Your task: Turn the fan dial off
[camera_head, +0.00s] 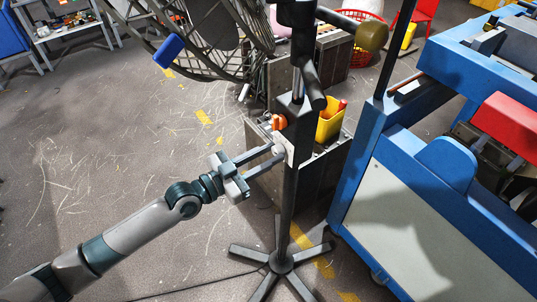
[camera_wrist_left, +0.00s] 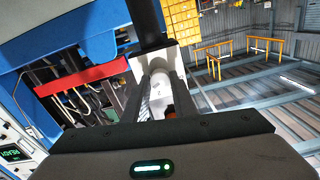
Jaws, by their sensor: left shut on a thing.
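The fan stands on a dark pole (camera_head: 289,200) with a star-shaped base (camera_head: 281,262). Its round caged head (camera_head: 215,35) is at the top. A small white control box (camera_head: 289,152) is fixed to the pole; it also shows in the left wrist view (camera_wrist_left: 153,64). A pale round dial (camera_wrist_left: 159,88) sticks out from the box between my fingers. My left gripper (camera_head: 280,154) reaches the box from the left, its fingers closed on the dial, which they mostly hide in the head view. My right gripper is not in view.
A grey crate (camera_head: 318,185) with a yellow container (camera_head: 330,124) stands behind the pole. A large blue machine (camera_head: 350,165) with a red part (camera_head: 507,125) takes up the right. A shelf (camera_head: 70,28) is at the far left. The floor at left is clear.

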